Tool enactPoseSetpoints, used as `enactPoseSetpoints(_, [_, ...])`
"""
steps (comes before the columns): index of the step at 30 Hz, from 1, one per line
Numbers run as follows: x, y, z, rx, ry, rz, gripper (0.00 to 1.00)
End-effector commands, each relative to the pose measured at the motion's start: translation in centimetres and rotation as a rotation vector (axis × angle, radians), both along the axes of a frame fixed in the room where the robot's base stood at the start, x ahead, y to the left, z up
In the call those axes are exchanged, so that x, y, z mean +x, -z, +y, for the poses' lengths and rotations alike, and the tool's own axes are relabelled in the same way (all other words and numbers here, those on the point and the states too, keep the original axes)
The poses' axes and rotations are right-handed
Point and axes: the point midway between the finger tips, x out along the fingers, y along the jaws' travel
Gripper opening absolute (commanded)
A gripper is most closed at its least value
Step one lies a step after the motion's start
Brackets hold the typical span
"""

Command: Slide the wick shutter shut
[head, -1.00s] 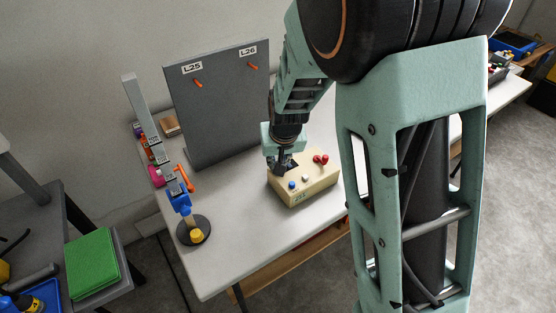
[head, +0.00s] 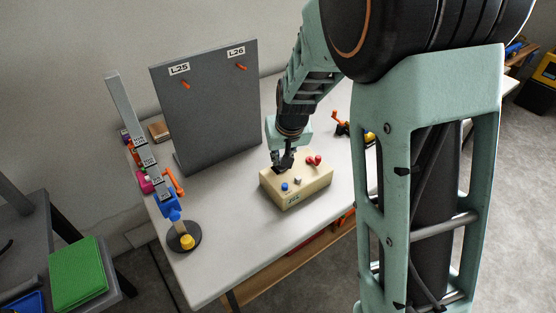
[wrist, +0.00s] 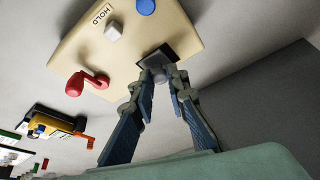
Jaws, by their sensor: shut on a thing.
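A cream control box (head: 312,187) sits on the white table. It also shows in the wrist view (wrist: 90,45), where one end is marked HOLD. A dark square plate (wrist: 170,52) is set in its top face, with a small grey knob (wrist: 158,75) at it. I cannot tell for sure that this is the wick shutter. My gripper (wrist: 160,84) is shut on the grey knob, with a fingertip on each side.
The box also bears a red lever (wrist: 78,83), a white button (wrist: 113,31) and a blue button (wrist: 146,6). A grey upright panel (head: 205,105) stands behind it. The table in front is clear.

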Motion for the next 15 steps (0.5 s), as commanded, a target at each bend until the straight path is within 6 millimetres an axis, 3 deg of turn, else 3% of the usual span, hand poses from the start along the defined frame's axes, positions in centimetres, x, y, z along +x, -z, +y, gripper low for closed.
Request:
enactPoseSetpoints(5, [0.17, -0.09, -0.32, -0.003, 0.005, -0.004, 0.0])
enactPoseSetpoints(6, [0.17, -0.1, -0.33, -0.003, 0.005, -0.004, 0.18])
enactPoseSetpoints(10, [0.16, -0.08, -0.28, -0.002, 0.004, -0.003, 0.32])
enactPoseSetpoints(15, [0.11, -0.07, -0.21, -0.001, 0.004, -0.002, 0.32])
